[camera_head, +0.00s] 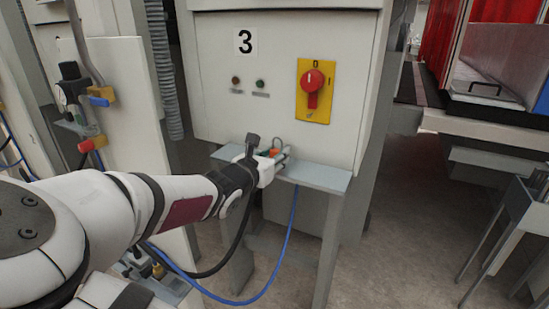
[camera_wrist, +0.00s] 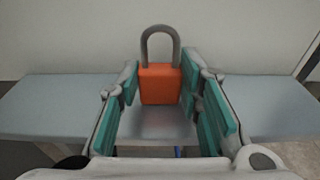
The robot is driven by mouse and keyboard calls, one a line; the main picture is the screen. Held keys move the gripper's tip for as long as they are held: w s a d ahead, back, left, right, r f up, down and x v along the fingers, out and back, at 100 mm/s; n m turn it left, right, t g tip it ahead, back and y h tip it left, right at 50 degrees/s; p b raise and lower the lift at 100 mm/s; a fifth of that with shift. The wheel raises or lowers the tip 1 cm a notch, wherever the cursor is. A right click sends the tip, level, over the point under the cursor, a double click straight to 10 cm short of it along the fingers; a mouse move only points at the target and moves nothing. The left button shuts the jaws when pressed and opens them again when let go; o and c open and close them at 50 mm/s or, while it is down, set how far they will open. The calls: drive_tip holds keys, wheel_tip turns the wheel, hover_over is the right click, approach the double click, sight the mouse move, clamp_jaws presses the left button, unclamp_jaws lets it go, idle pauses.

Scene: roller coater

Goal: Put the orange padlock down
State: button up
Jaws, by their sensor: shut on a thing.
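The orange padlock (camera_wrist: 159,86) is upright in the wrist view, its grey shackle on top and its body between the fingers of my gripper (camera_wrist: 160,92). The teal finger pads stand on both sides of the body, close to its edges. The padlock is over or on the grey-blue shelf (camera_wrist: 55,100); I cannot tell whether its base touches. In the head view my gripper (camera_head: 277,158) is over the shelf (camera_head: 320,177), below the cabinet front, and the padlock (camera_head: 273,152) shows only as a small orange patch, mostly hidden by the gripper.
The cabinet (camera_head: 220,60) marked 3 rises behind the shelf, with a red rotary switch (camera_head: 312,84) on a yellow plate. The shelf is bare to the right and left of the gripper. A blue cable (camera_head: 288,235) hangs below the shelf.

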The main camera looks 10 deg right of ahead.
drive_tip(key=o, duration=1.2)
drive_tip(key=shift+f, duration=0.15)
drive_tip(key=shift+o, duration=0.2)
drive_tip(key=shift+s+a+r, duration=0.2)
drive_tip(key=shift+s+r, duration=0.05)
drive_tip(key=p+v, duration=0.3)
drive_tip(key=v, duration=0.8)
drive_tip(key=shift+s, duration=0.2)
